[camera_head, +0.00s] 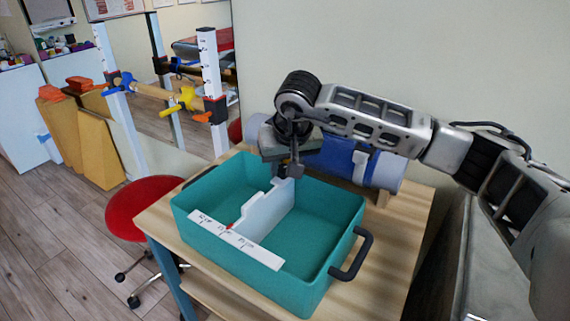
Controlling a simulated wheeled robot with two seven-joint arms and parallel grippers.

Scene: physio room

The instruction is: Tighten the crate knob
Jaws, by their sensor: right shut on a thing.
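A teal crate (205,243) with dark handles stands on a wooden table. A white divider (262,220) runs across its inside from front to back. A white scale strip (235,240) with printed marks and a small red pointer (229,227) lies along the front rim. My right gripper (289,172) reaches down to the far end of the divider, by the back rim. It is shut on the crate knob, which is mostly hidden between the fingers. My left gripper is not in view.
A blue and grey roll (386,170) lies behind the crate, close to my right arm. The wooden table (385,262) has some bare top to the right. A red stool (150,207) stands at its left, with parallel bars beyond.

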